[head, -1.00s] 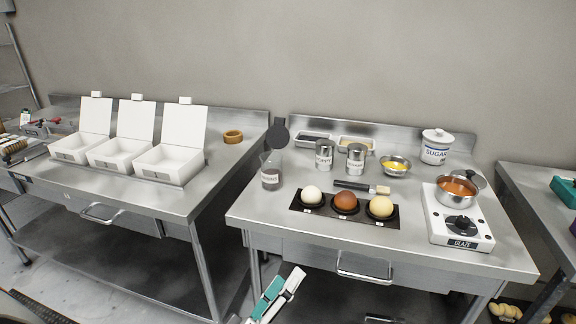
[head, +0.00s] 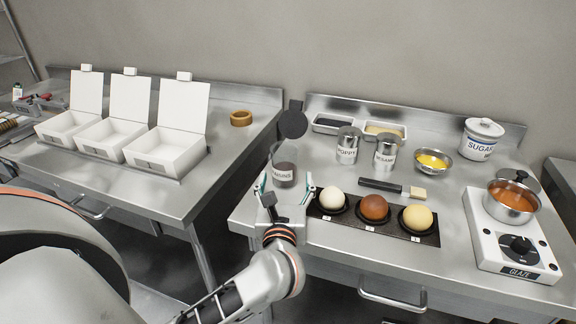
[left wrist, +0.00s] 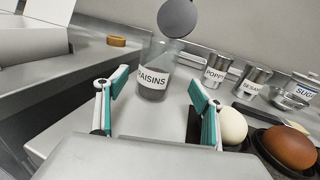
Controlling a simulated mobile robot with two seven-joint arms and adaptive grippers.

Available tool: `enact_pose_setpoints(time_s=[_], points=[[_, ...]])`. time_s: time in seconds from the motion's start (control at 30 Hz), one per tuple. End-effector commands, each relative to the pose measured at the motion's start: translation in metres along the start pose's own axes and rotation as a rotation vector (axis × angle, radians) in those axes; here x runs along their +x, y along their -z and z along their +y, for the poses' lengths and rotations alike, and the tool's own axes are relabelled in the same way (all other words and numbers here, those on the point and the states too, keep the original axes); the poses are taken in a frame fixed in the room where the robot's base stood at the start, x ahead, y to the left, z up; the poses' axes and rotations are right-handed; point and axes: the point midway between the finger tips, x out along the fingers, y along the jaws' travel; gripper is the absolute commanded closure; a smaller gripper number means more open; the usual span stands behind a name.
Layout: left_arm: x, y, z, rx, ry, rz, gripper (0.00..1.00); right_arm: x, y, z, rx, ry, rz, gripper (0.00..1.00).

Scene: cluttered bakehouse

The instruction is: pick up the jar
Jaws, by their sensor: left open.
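The jar is a clear glass one labelled RAISINS (head: 284,172), with dark contents, upright near the left edge of the right steel table. It also shows in the left wrist view (left wrist: 153,78), ahead of and between the fingers. Its round dark lid (head: 293,122) stands tilted up above it. My left gripper (head: 285,190) is open at the table's front left, its two teal-padded fingers (left wrist: 160,100) apart with nothing between them. In the head view the fingertips overlap the lower part of the jar; contact cannot be told. My right gripper is not in view.
A dark tray with white, brown and yellow balls (head: 428,238) lies close to the right of my left gripper. POPPY (head: 348,146) and SESAME (head: 386,153) tins, a brush (head: 384,187) and a glaze burner (head: 520,247) stand farther right.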

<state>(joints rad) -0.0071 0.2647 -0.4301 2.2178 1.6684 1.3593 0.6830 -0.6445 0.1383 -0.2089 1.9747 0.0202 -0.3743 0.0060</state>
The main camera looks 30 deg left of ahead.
Motion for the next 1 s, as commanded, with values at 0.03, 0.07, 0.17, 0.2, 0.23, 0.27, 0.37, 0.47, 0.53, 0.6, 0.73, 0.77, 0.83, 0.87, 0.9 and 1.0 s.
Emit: enact_pose_setpoints(time_s=[0.03,0.07,0.17,0.2,0.23,0.27,0.37,0.47,0.53,0.6,0.73,0.77,0.83,0.87,0.9,1.0], points=[[0.006,-0.001,0.000,0.002,-0.001,-0.003,0.32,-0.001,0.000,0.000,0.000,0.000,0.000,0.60],[0.009,-0.001,0.000,0.002,-0.001,-0.003,0.32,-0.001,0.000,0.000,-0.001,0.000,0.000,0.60],[0.019,-0.002,0.002,0.003,-0.002,-0.004,0.32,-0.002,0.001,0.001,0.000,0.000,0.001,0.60],[0.024,-0.002,0.003,0.004,-0.002,-0.004,0.32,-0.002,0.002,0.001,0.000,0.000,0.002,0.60],[0.028,-0.003,0.004,0.004,-0.002,-0.005,0.32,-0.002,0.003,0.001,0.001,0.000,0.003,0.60],[0.033,-0.003,0.004,0.005,-0.002,-0.006,0.32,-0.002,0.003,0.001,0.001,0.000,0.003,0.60],[0.047,-0.003,0.006,0.004,-0.002,-0.005,0.32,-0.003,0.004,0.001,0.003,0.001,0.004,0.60],[0.058,-0.002,0.006,0.005,-0.001,-0.004,0.32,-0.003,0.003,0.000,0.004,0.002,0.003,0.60],[0.062,-0.002,0.006,0.005,-0.001,-0.004,0.32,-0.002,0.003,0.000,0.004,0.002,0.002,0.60],[0.063,-0.001,0.006,0.004,-0.001,-0.003,0.32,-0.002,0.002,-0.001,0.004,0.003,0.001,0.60],[0.063,-0.001,0.006,0.004,-0.001,-0.002,0.32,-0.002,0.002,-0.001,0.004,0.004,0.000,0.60],[0.063,-0.001,0.006,0.004,-0.001,-0.002,0.32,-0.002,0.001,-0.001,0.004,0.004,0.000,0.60],[0.063,-0.001,0.006,0.004,-0.001,-0.002,0.48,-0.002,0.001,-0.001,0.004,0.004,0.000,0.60],[0.062,-0.001,0.006,0.004,-0.001,-0.002,0.56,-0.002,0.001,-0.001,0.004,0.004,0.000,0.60],[0.062,-0.001,0.006,0.004,-0.001,-0.002,0.66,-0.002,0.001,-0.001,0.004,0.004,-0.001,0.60],[0.062,-0.001,0.006,0.004,-0.001,-0.002,0.81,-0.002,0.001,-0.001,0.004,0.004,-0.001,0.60]])
